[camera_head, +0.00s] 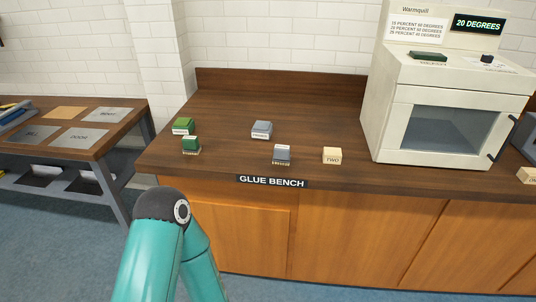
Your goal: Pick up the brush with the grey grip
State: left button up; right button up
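Two small grey things stand on the glue bench (226,107). One is a grey block (261,129) with a pale label, near the middle. The other is a darker grey thing (282,152) with a pale lower edge, nearer the front edge; either could be the brush with the grey grip, but bristles are too small to make out. A green block (183,125) and a darker green piece (190,143) with a pale lower edge stand to the left. A teal arm link of mine shows at the bottom left. Neither gripper is in view.
A cream block (332,155) marked "TWO" sits right of the grey things. A white oven-like machine (390,105) reading "20 DEGREES" stands at the bench's right. A lower table (110,147) with plates is at left. The bench's back middle is clear.

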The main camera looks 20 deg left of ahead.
aim_at(280, 152)
jog(key=u, duration=0.1)
jog(key=i, duration=1)
jog(key=z, duration=0.1)
